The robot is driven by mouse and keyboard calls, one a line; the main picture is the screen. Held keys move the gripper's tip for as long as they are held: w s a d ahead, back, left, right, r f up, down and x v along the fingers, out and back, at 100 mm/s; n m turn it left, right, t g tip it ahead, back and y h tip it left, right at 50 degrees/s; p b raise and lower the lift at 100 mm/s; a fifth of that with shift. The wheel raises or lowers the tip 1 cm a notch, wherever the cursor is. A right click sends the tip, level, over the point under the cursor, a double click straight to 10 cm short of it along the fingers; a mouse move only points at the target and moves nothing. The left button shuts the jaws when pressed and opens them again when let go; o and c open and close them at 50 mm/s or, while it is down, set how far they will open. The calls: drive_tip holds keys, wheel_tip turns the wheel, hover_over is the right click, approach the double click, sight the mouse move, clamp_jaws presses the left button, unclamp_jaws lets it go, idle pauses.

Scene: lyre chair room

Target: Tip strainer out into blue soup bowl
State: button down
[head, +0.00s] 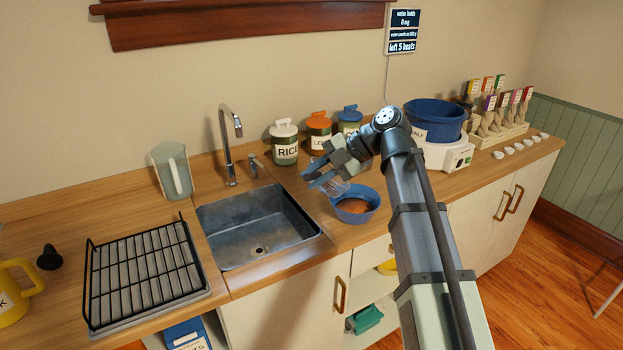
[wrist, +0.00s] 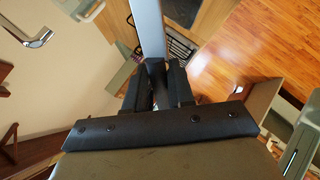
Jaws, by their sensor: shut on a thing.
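The blue soup bowl (head: 372,194) stands on the counter to the right of the sink, with orange-brown contents in it. My gripper (head: 322,174) is above and left of the bowl. It is shut on the strainer's handle, which shows as a long blue-grey strip (wrist: 148,30) between the jaws (wrist: 158,88) in the wrist view. The strainer (head: 334,188) shows in the head view as a pale, see-through shape beside and over the bowl's left rim. It looks tilted. Whether anything is still inside it cannot be made out.
The sink (head: 258,228) with its tap (head: 230,140) is left of the bowl. Labelled jars (head: 285,145) stand behind. A scale (head: 446,154) bearing a large blue tub (head: 434,118) is at right. A black rack (head: 145,270) and a clear jug (head: 172,170) are at left.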

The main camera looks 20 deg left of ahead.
drive_tip(key=shift+w+d+r+y, duration=0.3)
drive_tip(key=shift+d+r+y, duration=0.1)
drive_tip(key=shift+d, duration=0.1)
drive_tip(key=shift+w+d+m+g+y, duration=0.3)
drive_tip(key=shift+w+d+g+y, duration=0.3)
drive_tip(key=shift+d+y, duration=0.4)
drive_tip(key=w+d+r+m+g+y, duration=0.2)
drive_tip(key=w+d+m+y, duration=0.1)
drive_tip(key=w+d+y, duration=0.6)
drive_tip(key=shift+w+d+y, duration=0.15)
drive_tip(key=shift+d+y, duration=0.55)
drive_tip(key=shift+d, duration=0.4)
idle(1.5)
idle(0.3)
drive_tip(key=shift+w+d+f+m+y, duration=0.25)
drive_tip(key=shift+d+y, duration=0.1)
drive_tip(key=shift+d, duration=0.1)
drive_tip(key=shift+w+d+f+m+y, duration=0.15)
drive_tip(key=shift+w+d+y, duration=0.1)
drive_tip(key=shift+d+y, duration=0.15)
drive_tip(key=shift+d, duration=0.1)
